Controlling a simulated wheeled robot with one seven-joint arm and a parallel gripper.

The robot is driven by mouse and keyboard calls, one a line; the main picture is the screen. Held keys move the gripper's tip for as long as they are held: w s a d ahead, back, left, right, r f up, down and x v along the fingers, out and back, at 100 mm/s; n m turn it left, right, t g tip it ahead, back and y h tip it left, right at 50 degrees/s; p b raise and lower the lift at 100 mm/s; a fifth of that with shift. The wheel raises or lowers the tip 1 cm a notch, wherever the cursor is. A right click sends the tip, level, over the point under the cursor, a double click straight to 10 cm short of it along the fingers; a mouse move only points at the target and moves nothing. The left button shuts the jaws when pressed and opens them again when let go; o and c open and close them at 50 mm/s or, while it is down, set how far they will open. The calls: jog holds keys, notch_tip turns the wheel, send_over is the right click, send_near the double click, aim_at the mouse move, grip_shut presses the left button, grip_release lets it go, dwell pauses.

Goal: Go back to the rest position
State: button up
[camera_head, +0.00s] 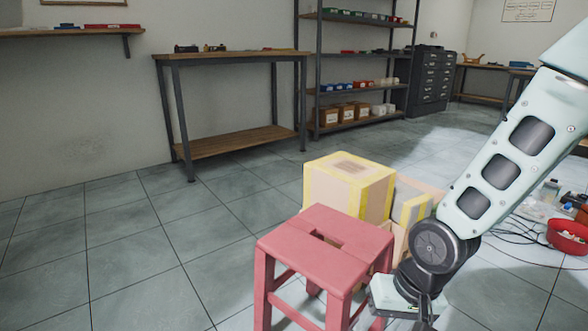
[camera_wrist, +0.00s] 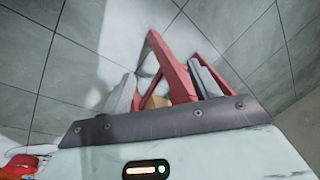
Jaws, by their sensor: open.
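My gripper (camera_head: 424,318) is low at the bottom right of the head view, just right of the red stool (camera_head: 325,246). In the wrist view my gripper (camera_wrist: 162,82) shows two grey fingers spread apart. Part of the red stool (camera_wrist: 172,68) shows between and behind the fingers. I cannot tell whether they touch it. The stool stands upright on the floor, with its slotted seat facing up. My arm reaches down from the upper right, bent at the wrist joint.
Yellow-edged boxes (camera_head: 347,184) stand just behind the stool. A red bowl (camera_head: 568,236), cables and small items lie on the floor at right. A workbench (camera_head: 232,57) and a shelf rack (camera_head: 360,91) line the back wall. The tiled floor at left is clear.

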jog(key=s+a+r+n+g+h+p, duration=0.1)
jog(key=s+a+r+n+h+p, duration=0.1)
jog(key=s+r+n, duration=0.95)
notch_tip(320, 180, up, 40)
jog(key=s+m+p, duration=0.2)
jog(key=m+p, duration=0.2)
jog(key=p, duration=3.3)
jog(key=shift+s+d+p, duration=0.15)
jog(key=shift+s+p, duration=0.15)
jog(key=shift+s, duration=0.1)
jog(key=shift+f, duration=0.1)
